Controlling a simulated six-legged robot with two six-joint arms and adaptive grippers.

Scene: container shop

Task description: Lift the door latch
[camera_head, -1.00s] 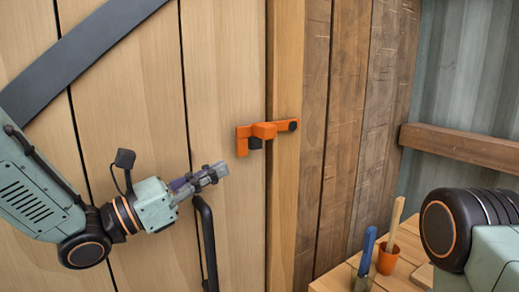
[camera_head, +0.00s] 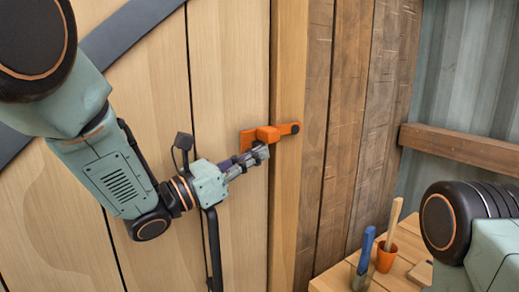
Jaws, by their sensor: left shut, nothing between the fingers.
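The orange door latch (camera_head: 268,134) is on the light wooden door (camera_head: 226,70). Its bar lies about level across the gap between the door and the post, with a dark round pivot at its right end. My left gripper (camera_head: 262,154) is shut and empty. Its fingertips are just below the latch's middle block and overlap its lower edge in the picture; I cannot tell if they touch. The fingers hide part of the latch's lower left side. My right gripper is not in view; only part of my right arm shows at the lower right.
A black door handle (camera_head: 214,255) stands below my left gripper. A dark diagonal brace crosses the door's upper left. At the lower right, a wooden table (camera_head: 335,280) holds a blue-handled tool (camera_head: 366,250) and an orange cup (camera_head: 386,257) with a wooden stick.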

